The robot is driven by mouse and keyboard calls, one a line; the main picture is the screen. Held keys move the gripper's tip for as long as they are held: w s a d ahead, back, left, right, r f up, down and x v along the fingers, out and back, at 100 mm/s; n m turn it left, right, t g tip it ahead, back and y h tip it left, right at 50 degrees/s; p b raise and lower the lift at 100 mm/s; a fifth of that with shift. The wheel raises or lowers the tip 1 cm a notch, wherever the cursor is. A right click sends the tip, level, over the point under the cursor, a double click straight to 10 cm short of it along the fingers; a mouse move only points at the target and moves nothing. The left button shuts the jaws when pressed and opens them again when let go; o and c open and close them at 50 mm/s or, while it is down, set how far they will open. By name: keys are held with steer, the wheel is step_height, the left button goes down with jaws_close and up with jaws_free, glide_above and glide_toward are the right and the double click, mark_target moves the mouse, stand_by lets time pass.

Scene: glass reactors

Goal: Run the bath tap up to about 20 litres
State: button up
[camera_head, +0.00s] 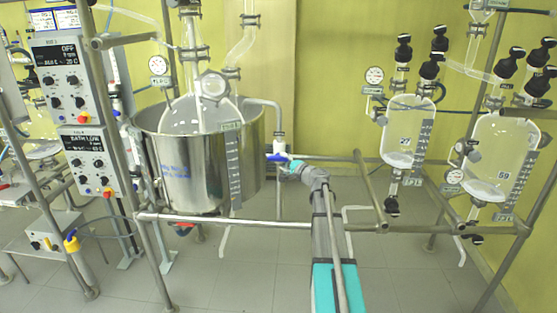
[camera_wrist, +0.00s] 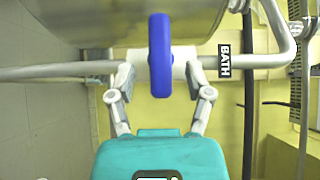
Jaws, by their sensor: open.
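The steel bath (camera_head: 180,172) stands at centre left in the head view, with a glass reactor vessel (camera_head: 212,115) in it. The bath tap has a blue handle (camera_head: 277,156) and a white body (camera_head: 279,144) at the bath's right side. In the wrist view the blue handle (camera_wrist: 160,55) sits across a white pipe fitting beside a black "BATH" label (camera_wrist: 224,61). My gripper (camera_wrist: 159,80) is open, with a finger on each side of the handle and visible gaps. In the head view my gripper (camera_head: 287,165) is just at the tap. The water level inside the bath is unclear.
A vertical scale (camera_head: 234,168) hangs at the bath's front. A lower control box (camera_head: 89,160) reads "BATH LOW"; the box above (camera_head: 67,80) reads "OFF". A horizontal frame rail (camera_head: 235,221) crosses before the bath. Glass vessels (camera_head: 407,130) (camera_head: 500,155) hang at right.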

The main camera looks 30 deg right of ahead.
mark_target(281, 160)
steer(key=shift+w+a, duration=0.15)
steer(key=shift+w, duration=0.7)
steer(key=shift+w+a, duration=0.15)
steer(key=shift+w, duration=0.7)
jaws_close()
